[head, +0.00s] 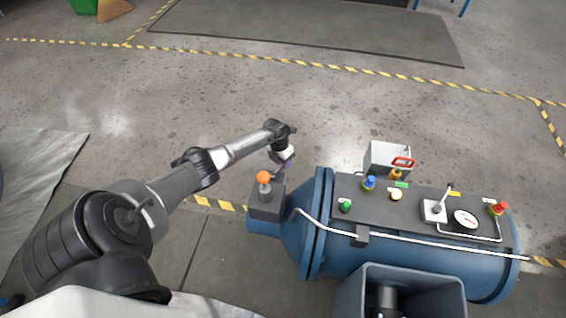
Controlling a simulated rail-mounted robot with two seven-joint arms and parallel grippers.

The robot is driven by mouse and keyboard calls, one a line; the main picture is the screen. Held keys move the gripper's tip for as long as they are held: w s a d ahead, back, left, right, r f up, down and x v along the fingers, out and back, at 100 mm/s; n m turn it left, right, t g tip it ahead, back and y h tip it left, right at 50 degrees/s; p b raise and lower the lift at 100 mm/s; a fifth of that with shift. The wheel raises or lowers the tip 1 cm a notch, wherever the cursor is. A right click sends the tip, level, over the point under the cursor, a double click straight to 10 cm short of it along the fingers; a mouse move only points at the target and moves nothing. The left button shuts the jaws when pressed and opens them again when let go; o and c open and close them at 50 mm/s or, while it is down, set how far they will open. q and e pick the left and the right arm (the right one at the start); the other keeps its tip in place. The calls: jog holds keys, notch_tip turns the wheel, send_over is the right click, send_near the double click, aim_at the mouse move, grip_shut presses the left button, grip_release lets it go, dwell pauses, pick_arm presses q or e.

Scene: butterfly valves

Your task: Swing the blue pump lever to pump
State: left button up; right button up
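A large blue tank unit (420,262) lies on its side at the lower right. At its left end is a dark box (266,204) with a short upright lever topped by an orange ball (264,177). A blue knob (369,183) stands on the dark top plate. I cannot tell which of these is the blue pump lever. My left gripper (284,166) points down just behind and to the right of the orange ball, apparently apart from it. Its fingers are small and partly hidden, so I cannot see whether they are open. My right gripper is out of view.
The top plate (418,200) carries a green knob (345,206), a red knob (498,208), a gauge (466,219) and a white box with a lever (436,210). A grey box (387,157) with a red handle (404,162) stands behind.

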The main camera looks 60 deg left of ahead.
pick_arm(q)
jog(key=c, duration=0.6)
jog(key=shift+s, duration=0.15)
grip_shut()
